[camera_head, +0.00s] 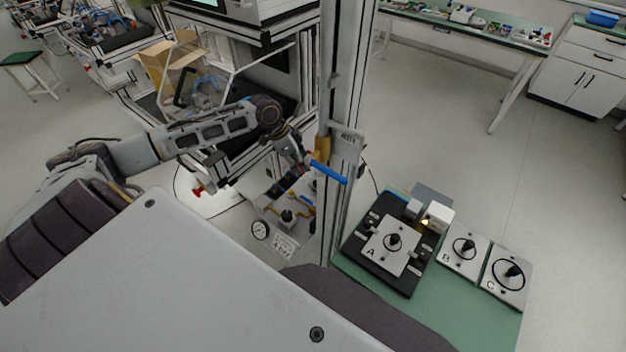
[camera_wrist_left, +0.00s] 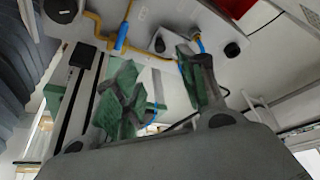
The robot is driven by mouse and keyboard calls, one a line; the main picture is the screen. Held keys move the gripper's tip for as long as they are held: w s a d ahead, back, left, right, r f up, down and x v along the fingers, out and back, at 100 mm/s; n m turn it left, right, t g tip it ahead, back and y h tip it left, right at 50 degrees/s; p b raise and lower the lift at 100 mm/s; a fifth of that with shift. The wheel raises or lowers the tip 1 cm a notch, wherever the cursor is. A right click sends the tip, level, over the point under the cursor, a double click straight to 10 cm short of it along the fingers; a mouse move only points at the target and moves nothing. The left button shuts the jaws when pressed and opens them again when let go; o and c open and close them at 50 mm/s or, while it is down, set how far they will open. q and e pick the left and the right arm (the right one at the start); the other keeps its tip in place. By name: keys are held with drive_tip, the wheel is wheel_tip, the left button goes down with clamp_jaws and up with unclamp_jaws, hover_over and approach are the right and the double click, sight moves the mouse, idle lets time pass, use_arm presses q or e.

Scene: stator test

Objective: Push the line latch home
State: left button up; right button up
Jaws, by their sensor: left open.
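A blue handle (camera_head: 330,173) sticks out slantwise low on the metal post, beside a yellow part (camera_head: 322,150). I take it for the line latch, but cannot tell how far it is closed. My left gripper (camera_head: 303,160) is just left of the yellow part and the handle; its fingertips are partly hidden there. In the left wrist view the gripper (camera_wrist_left: 165,88) is open, with nothing between its green-padded fingers. A yellow line with a blue piece (camera_wrist_left: 122,36) shows beyond one finger, and another blue piece (camera_wrist_left: 200,43) shows by the other finger.
The upright metal post (camera_head: 347,70) stands right of my left gripper. Below is a panel with a round gauge (camera_head: 260,230). A green table (camera_head: 440,300) holds a black fixture with plate A (camera_head: 392,245), plate B (camera_head: 463,249) and plate C (camera_head: 507,275). Open floor lies behind the table.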

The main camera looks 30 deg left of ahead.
sight(315, 182)
use_arm(q)
drive_tip(key=shift+x, duration=5.65)
clamp_jaws()
